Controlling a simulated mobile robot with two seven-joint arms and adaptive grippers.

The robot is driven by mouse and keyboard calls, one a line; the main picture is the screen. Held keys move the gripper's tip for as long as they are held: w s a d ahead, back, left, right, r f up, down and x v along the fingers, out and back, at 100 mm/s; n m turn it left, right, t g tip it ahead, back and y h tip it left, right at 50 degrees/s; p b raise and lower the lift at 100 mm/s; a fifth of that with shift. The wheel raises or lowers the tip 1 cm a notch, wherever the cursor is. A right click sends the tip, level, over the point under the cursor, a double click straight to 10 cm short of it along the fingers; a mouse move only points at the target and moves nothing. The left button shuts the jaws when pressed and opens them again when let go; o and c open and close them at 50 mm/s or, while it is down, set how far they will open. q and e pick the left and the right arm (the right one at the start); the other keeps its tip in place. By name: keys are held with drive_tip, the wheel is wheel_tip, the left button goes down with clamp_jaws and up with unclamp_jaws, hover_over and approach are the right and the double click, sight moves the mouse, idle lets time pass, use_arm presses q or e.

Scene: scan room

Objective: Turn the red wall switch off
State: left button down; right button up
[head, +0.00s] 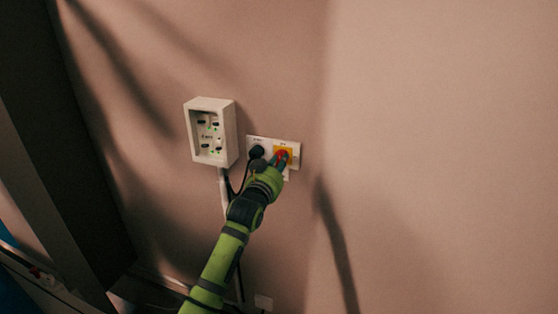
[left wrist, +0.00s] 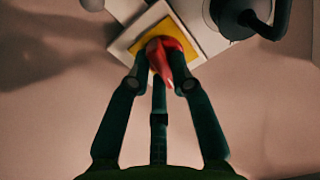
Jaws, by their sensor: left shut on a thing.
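The red wall switch (head: 282,155) sits on a yellow square of a white wall plate (head: 261,141). In the left wrist view, the red switch (left wrist: 167,60) is a rotary handle over the yellow square (left wrist: 142,46), set at an angle in the picture. My left gripper (head: 277,163) is at the switch, its fingers on either side of the red handle. In the left wrist view my left gripper (left wrist: 160,78) is shut on the handle. The fingers cover part of the handle. My right gripper is not in view.
A black plug (head: 256,152) with a cable sits beside the switch on the same plate. A white box (head: 211,131) with small green lights stands out from the wall to the left. A dark panel (head: 55,150) is at the far left. The wall to the right is bare.

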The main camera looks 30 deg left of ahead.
use_arm(q)
drive_tip(key=shift+n+p, duration=0.4)
drive_tip(key=shift+n, duration=0.7)
drive_tip(key=c, duration=1.1)
unclamp_jaws()
drive_tip(key=v, duration=1.2)
